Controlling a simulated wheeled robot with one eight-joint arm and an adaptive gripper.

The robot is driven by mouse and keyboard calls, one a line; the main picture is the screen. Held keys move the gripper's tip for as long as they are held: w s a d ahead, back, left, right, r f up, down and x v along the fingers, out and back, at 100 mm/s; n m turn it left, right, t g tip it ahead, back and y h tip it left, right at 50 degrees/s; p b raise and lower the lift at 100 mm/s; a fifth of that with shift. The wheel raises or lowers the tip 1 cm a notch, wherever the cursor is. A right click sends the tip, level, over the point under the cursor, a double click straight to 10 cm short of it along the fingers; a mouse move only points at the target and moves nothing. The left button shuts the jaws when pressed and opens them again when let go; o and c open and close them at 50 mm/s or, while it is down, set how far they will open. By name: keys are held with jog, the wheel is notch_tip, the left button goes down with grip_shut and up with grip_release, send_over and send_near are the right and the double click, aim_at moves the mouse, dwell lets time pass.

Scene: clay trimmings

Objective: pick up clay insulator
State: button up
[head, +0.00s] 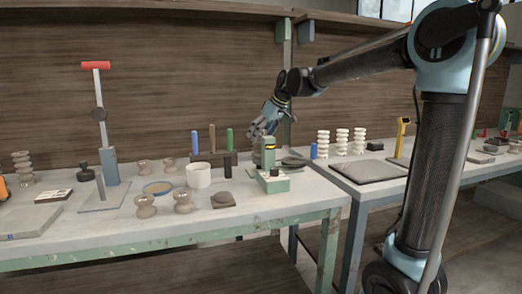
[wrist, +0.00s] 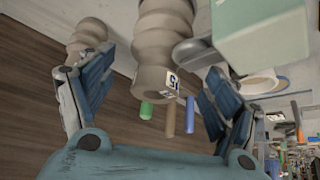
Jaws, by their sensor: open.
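A beige ribbed clay insulator (wrist: 165,45) with a small numbered label shows between my fingers in the wrist view, its far end cut off by the frame. My gripper (wrist: 160,68) is open around the line of sight to it; I cannot tell whether a finger touches it. A second similar insulator (wrist: 88,35) is beyond the left finger. In the head view my gripper (head: 264,120) is above the back of the near bench, by the green device (head: 272,170). Short beige insulators (head: 145,206) (head: 183,201) stand on that bench. I cannot match them to the wrist view.
Pale ribbed insulators (head: 341,141) stand behind a dark flat tray (head: 366,170) on the right bench. A wooden wall is behind.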

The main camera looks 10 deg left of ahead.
jog(key=x, duration=0.4)
jog(key=shift+w+a+f, duration=0.15)
jog(key=shift+w+f, duration=0.1)
jog(key=shift+f, duration=0.05)
jog(key=c, duration=1.6)
